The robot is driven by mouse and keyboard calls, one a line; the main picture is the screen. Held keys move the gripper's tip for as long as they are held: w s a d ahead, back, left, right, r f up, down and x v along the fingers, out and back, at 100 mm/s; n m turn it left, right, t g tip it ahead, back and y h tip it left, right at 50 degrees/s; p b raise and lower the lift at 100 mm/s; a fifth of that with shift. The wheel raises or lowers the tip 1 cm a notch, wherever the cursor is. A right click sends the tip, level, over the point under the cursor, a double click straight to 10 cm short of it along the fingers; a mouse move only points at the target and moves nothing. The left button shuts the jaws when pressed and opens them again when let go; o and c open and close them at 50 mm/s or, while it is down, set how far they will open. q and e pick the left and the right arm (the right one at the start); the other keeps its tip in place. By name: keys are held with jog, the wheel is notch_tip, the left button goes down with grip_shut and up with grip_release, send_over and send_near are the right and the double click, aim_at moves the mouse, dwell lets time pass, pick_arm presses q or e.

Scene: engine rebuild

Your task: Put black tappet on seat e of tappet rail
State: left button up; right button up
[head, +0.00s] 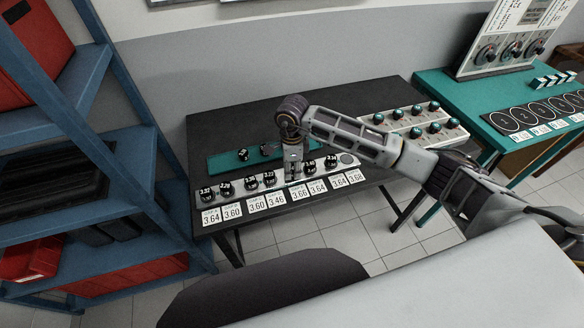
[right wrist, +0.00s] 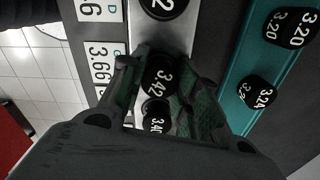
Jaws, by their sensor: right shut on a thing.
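The tappet rail (head: 236,197) is a long pale strip on the dark bench, with black numbered tappets (head: 224,188) along it. My right gripper (head: 293,176) points down over the middle of the rail. In the right wrist view its fingers (right wrist: 158,92) are shut on a black tappet (right wrist: 158,74) marked 3.42. My left gripper is out of view.
A teal mat (head: 222,163) behind the rail holds a few loose black tappets (head: 243,154). White number cards (head: 257,204) line the rail's front. A pale tray (head: 392,125) with several knobbed parts stands to the right. A blue shelf (head: 95,150) is at the left.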

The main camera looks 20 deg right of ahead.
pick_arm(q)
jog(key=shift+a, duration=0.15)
pick_arm(e)
jog(key=o, duration=1)
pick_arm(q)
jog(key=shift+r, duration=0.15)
pick_arm(e)
jog(key=shift+r, duration=0.15)
jog(key=shift+r, duration=0.35)
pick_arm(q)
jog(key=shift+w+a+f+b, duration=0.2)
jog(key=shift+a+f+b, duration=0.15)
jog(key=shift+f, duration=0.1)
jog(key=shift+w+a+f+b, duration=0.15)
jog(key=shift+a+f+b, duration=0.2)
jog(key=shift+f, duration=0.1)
pick_arm(e)
notch_tip(320, 180, up, 11)
jog(key=shift+r, duration=0.1)
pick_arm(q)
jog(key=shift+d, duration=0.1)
